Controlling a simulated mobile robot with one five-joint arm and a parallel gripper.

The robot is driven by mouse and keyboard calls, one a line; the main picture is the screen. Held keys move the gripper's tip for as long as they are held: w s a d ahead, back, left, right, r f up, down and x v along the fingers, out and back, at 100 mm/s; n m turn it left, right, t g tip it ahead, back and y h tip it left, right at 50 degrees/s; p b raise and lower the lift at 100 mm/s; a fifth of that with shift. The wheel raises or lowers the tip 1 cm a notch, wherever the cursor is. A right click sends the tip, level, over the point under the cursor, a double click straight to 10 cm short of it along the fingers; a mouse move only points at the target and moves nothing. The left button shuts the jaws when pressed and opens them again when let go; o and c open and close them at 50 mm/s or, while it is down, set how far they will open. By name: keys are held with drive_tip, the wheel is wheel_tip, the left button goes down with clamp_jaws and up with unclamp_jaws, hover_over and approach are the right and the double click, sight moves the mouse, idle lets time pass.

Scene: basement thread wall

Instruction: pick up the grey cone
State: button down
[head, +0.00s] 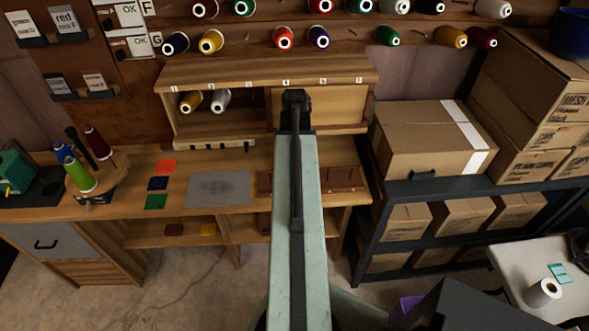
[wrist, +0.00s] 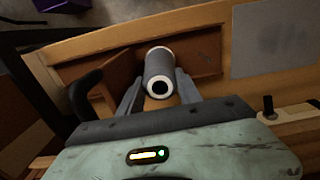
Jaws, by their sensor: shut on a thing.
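A grey cone (wrist: 159,66) with a white-rimmed end and a dark hole is between the fingers of my gripper (wrist: 159,90) in the wrist view. My gripper is shut on it, a finger at each side. The wooden bench top and a brown tray (wrist: 205,52) show beneath and behind it. In the head view my arm hides the gripper and the held cone. Another silvery grey cone (head: 221,100) lies in the shelf cubby beside a gold cone (head: 191,101).
Several coloured cones hang on wall pegs above the shelf (head: 270,70). A grey mat (head: 218,188) lies on the bench, left of my arm. A cone stand (head: 93,185) is at the far left. Cardboard boxes (head: 425,140) stand on a dark rack at the right.

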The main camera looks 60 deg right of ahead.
drive_tip(key=shift+r, duration=0.1)
wheel_tip(320, 180, up, 10)
drive_tip(key=p, duration=1)
